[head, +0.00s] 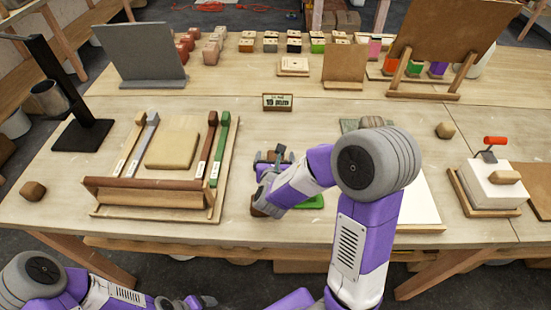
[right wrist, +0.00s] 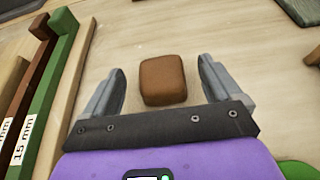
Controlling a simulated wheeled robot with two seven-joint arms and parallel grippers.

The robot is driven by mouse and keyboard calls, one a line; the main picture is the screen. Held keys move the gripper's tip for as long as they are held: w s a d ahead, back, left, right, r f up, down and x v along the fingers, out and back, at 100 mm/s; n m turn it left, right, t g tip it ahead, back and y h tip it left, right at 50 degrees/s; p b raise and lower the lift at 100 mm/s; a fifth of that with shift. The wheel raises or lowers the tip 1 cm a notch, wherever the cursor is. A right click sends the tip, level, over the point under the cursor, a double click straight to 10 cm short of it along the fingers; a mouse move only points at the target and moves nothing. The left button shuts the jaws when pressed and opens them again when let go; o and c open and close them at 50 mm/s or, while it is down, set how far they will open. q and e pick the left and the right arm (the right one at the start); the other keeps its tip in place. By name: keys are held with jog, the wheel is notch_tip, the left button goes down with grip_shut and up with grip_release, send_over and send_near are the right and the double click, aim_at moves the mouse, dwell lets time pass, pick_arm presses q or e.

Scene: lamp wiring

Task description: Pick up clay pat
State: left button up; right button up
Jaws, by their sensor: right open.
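A brown clay pat (right wrist: 162,80), a small rounded block, lies on the wooden table in the right wrist view, between the fingertips of my right gripper (right wrist: 160,82). The fingers are open, with a gap on each side of it. In the head view, a brown edge of the pat (head: 257,210) shows beside my right gripper (head: 264,194), which hides the rest. My left gripper (head: 205,301) is low at the bottom edge, away from the table top, and too small to read.
A wooden rack with coloured, labelled strips (head: 150,198) stands just left of my right gripper. A green piece (head: 312,203) lies close on its right. Other lumps sit at the far left (head: 33,191) and right (head: 445,130). A white block on a board (head: 490,188) stands at right.

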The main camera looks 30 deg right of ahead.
aim_at(275, 155)
jog(key=x, duration=0.4)
jog(key=shift+r, duration=0.1)
jog(key=c, duration=1.2)
